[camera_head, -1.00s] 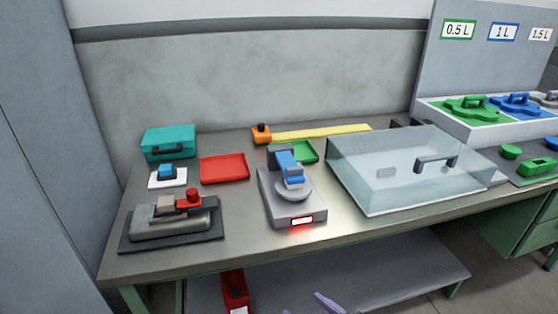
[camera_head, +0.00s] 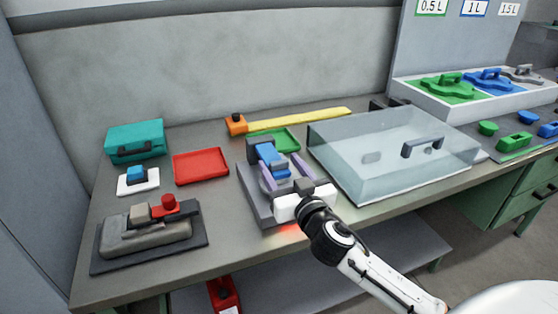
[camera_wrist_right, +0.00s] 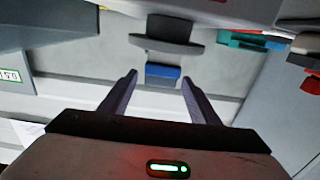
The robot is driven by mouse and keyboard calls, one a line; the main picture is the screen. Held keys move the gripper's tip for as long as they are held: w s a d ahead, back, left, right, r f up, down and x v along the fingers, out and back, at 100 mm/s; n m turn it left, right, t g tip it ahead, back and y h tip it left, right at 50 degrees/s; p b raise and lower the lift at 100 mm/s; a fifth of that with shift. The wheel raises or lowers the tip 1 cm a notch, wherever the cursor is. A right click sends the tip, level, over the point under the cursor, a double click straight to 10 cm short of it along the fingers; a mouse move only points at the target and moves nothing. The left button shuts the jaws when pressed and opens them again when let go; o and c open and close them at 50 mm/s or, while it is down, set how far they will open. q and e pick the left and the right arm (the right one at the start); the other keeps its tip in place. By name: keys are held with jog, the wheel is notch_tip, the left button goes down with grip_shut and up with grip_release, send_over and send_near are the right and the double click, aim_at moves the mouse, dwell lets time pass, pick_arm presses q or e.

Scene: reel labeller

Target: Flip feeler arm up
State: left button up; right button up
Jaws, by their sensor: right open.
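The grey labeller (camera_head: 258,206) stands on the bench with a blue arm-like part (camera_head: 268,157) on top, which I take for the feeler arm. My right gripper (camera_head: 279,162) is over the labeller, with its purple fingers open on either side of the blue part. In the right wrist view the open fingers (camera_wrist_right: 160,88) point toward a blue block (camera_wrist_right: 163,72), which shows between them. I cannot tell whether a finger touches it. My gripper and wrist hide the labeller's front. My left gripper is not in view.
A red tray (camera_head: 200,167) lies left of the labeller and a green tray (camera_head: 288,136) behind it. A clear lidded box (camera_head: 345,180) stands close on the right. A grey clamp-like fixture (camera_head: 145,235) is at front left, and a teal case (camera_head: 135,140) behind it.

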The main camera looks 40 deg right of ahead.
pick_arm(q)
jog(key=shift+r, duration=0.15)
pick_arm(e)
jog(key=shift+x, duration=0.75)
grip_shut()
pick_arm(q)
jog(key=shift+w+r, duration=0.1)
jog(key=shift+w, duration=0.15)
